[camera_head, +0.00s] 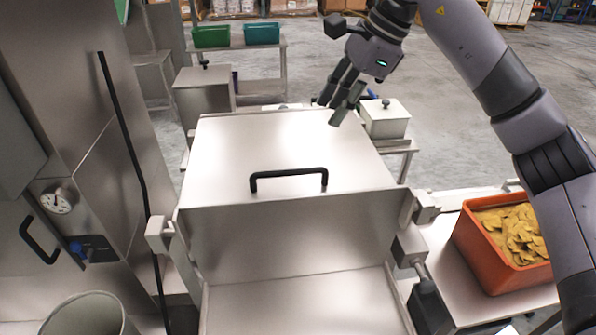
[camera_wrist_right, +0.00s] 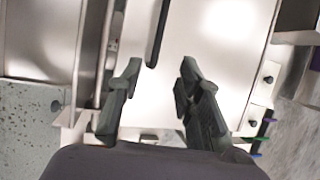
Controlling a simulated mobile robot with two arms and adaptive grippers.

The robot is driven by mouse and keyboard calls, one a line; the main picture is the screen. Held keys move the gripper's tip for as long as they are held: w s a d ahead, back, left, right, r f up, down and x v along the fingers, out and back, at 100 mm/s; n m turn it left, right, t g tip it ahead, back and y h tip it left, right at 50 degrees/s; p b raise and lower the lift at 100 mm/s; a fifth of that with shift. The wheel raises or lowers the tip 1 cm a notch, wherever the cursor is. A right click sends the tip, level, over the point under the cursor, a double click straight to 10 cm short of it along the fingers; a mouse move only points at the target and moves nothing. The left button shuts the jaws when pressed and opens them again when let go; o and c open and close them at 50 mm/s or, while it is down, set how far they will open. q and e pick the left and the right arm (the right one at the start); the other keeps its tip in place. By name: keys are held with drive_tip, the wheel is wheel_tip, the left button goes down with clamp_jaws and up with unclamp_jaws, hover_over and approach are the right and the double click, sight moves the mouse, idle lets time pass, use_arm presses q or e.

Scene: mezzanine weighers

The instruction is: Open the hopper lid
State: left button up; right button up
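The hopper lid (camera_head: 280,145) is a flat stainless steel panel in the middle of the head view, and it looks shut. Its black bar handle (camera_head: 289,175) stands near the lid's front edge. My right gripper (camera_head: 339,104) is open and empty above the lid's far right part, away from the handle. In the right wrist view my right gripper's fingers (camera_wrist_right: 160,72) are apart, with the lid (camera_wrist_right: 195,40) behind them. A black bar that looks like the handle (camera_wrist_right: 158,36) shows beyond the fingertips. My left gripper is not in view.
An orange bin (camera_head: 480,255) of yellow chips stands right of the hopper. A steel cabinet with a gauge (camera_head: 57,200) is on the left. A small lidded steel box (camera_head: 386,120) stands behind the hopper at right. Green bins (camera_head: 212,37) sit on a rear shelf.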

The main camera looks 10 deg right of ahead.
sight(295, 170)
drive_tip(key=p+x, duration=0.4)
drive_tip(key=x, duration=1.1)
drive_tip(key=shift+a+f, duration=0.15)
drive_tip(key=shift+f, duration=0.1)
drive_tip(key=shift+w+a+f+p, duration=0.2)
drive_tip(key=shift+f+p, duration=0.15)
drive_tip(key=shift+f, duration=0.25)
drive_tip(key=shift+c, duration=0.5)
clamp_jaws()
